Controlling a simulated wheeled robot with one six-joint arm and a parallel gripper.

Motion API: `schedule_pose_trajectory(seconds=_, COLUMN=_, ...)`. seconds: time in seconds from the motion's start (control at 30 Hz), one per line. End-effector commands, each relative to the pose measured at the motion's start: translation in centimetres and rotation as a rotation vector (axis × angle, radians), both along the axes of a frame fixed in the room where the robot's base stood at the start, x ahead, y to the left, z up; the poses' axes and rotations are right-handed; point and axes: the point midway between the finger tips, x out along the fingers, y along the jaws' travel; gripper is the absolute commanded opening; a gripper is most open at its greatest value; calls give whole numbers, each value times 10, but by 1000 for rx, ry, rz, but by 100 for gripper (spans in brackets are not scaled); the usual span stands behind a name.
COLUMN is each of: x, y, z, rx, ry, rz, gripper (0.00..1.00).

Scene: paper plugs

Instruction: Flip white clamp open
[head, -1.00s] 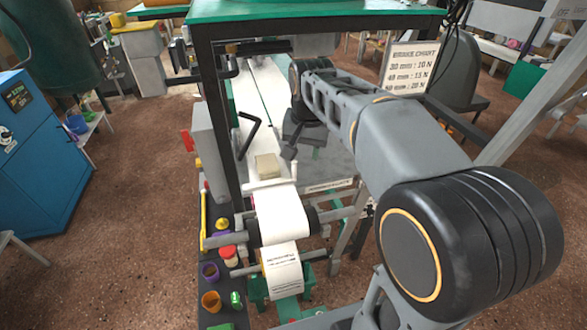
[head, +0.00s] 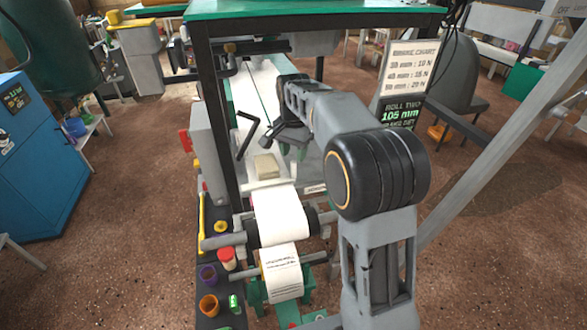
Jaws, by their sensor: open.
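A white bar that looks like the white clamp (head: 265,184) lies across the paper strip, just above the large white roll. A beige block (head: 266,166) sits directly behind it. My gripper (head: 275,146) is open and empty above the machine bed, behind and slightly right of the block. It appears apart from both the clamp and the block. The fingers are small and dark here, and their exact height above the bed cannot be told.
The white paper roll (head: 279,216) and a lower printed roll (head: 281,272) are in front. A black frame post (head: 220,130) rises at the left under the green tabletop (head: 315,9). A brake chart sign (head: 409,67) hangs at the right.

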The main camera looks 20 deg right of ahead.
Motion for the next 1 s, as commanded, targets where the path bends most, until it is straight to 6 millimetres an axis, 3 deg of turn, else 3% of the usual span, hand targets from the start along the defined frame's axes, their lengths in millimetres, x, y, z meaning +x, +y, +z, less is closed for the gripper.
schedule_pose_trajectory(seconds=0.2, x=-1, y=0, z=-36, rx=0, ry=3, rz=1, gripper=43)
schedule_pose_trajectory(seconds=0.4, x=0, y=0, z=-53, rx=0, ry=0, rz=1, gripper=43)
schedule_pose_trajectory(seconds=0.83, x=0, y=0, z=-60, rx=0, ry=-1, rz=1, gripper=43)
schedule_pose_trajectory(seconds=1.0, x=0, y=0, z=-60, rx=0, ry=-1, rz=1, gripper=28)
